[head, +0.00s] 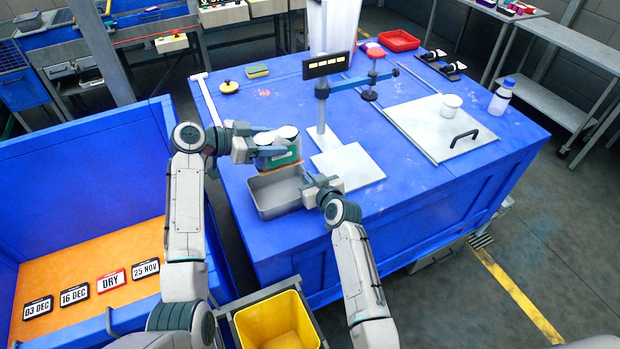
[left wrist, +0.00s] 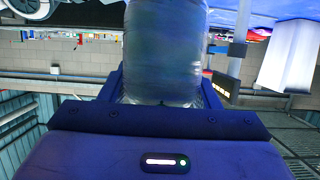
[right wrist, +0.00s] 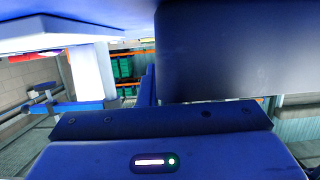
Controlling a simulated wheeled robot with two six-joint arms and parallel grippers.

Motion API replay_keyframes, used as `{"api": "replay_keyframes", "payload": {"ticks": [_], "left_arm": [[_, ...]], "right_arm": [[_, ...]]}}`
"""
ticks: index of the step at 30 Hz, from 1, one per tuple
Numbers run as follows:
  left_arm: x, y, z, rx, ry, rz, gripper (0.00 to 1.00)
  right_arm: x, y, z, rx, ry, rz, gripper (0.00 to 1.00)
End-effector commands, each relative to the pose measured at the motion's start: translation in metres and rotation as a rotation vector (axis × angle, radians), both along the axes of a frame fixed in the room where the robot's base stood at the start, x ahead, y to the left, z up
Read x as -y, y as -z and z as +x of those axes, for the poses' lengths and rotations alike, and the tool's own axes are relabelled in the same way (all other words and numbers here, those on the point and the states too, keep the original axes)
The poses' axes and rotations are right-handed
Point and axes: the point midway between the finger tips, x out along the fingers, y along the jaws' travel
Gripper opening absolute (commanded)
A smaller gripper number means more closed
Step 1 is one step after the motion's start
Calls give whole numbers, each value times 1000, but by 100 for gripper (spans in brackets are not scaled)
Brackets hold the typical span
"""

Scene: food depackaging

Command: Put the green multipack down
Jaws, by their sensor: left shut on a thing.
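The green multipack (head: 277,159) has pale round tops and hangs over the back of a grey metal tray (head: 262,206) on the blue table. My left gripper (head: 268,147) is shut on it from the left. In the left wrist view the pack (left wrist: 165,55) shows as a shiny, film-wrapped body between the fingers. I cannot tell whether its base touches the tray. My right gripper (head: 313,188) is at the tray's right side. A large dark surface (right wrist: 215,50) fills much of the right wrist view, so its jaw opening is unclear.
A white plate (head: 348,166) and a post with a display (head: 326,65) stand right of the tray. A yellow bin (head: 277,322) is in front.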

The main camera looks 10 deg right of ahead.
Motion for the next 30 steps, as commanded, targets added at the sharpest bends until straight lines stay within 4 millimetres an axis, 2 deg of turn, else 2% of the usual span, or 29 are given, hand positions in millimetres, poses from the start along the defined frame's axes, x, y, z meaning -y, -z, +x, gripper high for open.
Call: {"api": "replay_keyframes", "payload": {"ticks": [4,18,26,30], "left_arm": [[0,10,0,-1,-1,-2,18],[0,93,0,0,0,-4,18],[-1,114,0,2,-1,-3,18],[0,134,0,-1,-1,-4,18]], "right_arm": [[0,0,0,-1,0,-1,0],[0,1,0,0,-1,-2,0],[0,1,0,0,-1,-2,0],[0,1,0,-1,-1,-2,0]]}}
